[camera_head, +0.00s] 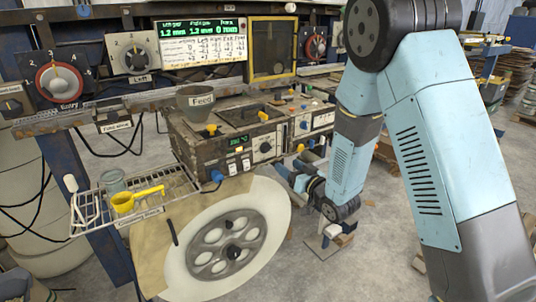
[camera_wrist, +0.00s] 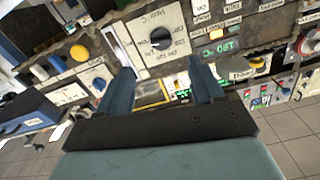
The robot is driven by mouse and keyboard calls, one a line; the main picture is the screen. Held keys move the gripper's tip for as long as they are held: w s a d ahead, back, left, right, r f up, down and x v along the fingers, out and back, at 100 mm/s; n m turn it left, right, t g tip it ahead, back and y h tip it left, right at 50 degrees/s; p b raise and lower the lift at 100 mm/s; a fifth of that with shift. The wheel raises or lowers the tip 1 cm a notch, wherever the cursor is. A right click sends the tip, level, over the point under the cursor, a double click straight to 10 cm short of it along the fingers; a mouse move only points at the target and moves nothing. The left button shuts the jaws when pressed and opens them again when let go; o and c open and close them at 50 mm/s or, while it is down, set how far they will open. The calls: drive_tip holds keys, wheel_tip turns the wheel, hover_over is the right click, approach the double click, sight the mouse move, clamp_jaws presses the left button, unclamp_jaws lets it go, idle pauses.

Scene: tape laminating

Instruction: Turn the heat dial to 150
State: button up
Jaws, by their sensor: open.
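The control box (camera_head: 215,145) carries a small green-lit display (camera_head: 238,140) and a dark dial on a pale plate (camera_head: 265,147), which appears to be the heat dial. In the wrist view, a black dial (camera_wrist: 160,38) on a white marked plate lies beyond my fingertips, with a green-lit display (camera_wrist: 222,47) to its right. The display digits and the dial's setting are too small to read surely. My gripper (camera_wrist: 164,78) is open and empty, its two blue fingers apart, with no visible contact with the dial. In the head view my arm's end is low, right of the box.
A large wheel (camera_head: 232,250) stands below the box. A grey funnel (camera_head: 195,100) tops the box.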

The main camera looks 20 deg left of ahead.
sight(266, 148)
drive_tip(key=x, duration=1.1)
